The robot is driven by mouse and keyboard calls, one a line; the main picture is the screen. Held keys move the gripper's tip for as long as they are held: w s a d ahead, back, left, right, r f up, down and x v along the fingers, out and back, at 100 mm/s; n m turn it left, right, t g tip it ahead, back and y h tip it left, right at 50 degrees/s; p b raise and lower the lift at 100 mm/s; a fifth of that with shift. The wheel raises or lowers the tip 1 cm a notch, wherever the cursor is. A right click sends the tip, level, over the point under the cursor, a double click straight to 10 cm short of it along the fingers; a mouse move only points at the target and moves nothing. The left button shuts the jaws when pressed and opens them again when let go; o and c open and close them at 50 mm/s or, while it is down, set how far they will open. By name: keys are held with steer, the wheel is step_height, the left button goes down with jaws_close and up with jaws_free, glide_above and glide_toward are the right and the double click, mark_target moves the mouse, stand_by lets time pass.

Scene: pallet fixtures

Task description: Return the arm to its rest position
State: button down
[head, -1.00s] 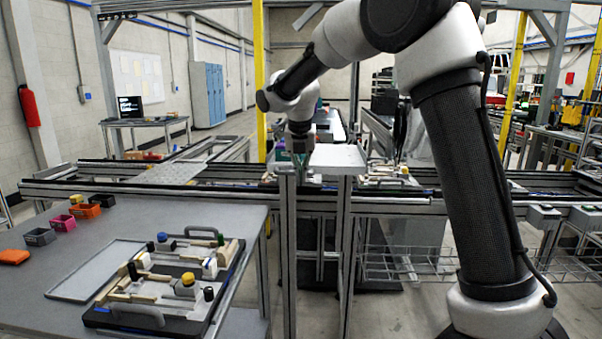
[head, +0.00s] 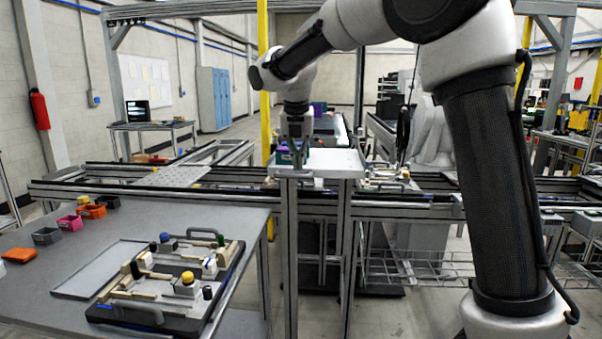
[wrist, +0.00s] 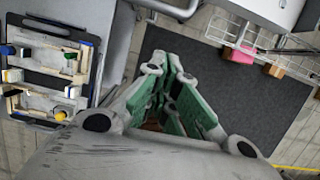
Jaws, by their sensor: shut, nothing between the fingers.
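My arm reaches up and over from the right of the head view, and its wrist hangs down near the middle. My gripper (wrist: 172,72) shows in the wrist view with its green-padded fingers together at the tips and nothing between them. It hangs above the floor and a dark mat (wrist: 225,95). In the head view my gripper (head: 296,155) is small and partly hidden near the raised tray stand, so its fingers are hard to make out there.
A grey table (head: 130,225) at left holds a pallet fixture (head: 150,312) with blocks and pegs, and several small bins. A metal stand (head: 335,165) rises in the middle. Conveyor rails (head: 420,195) cross behind. A wire rack (head: 440,267) hangs at right.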

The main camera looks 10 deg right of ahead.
step_height(320, 180, up, 4)
steer(key=s+m, duration=0.1)
steer(key=m, duration=0.3)
steer(key=s+d+f+m, duration=0.3)
steer(key=s+d+m, duration=0.3)
steer(key=s+m, duration=0.3)
steer(key=s+d+f+m, duration=0.2)
steer(key=s+d+m, duration=0.5)
steer(key=s+m, duration=0.3)
steer(key=s+d+f+m+t+y, duration=0.1)
steer(key=s+d+f+m, duration=0.2)
steer(key=s, duration=1.3)
steer(key=shift+d+f+m, duration=0.35)
steer(key=shift+d+m, duration=1.55)
steer(key=shift+m, duration=1.3)
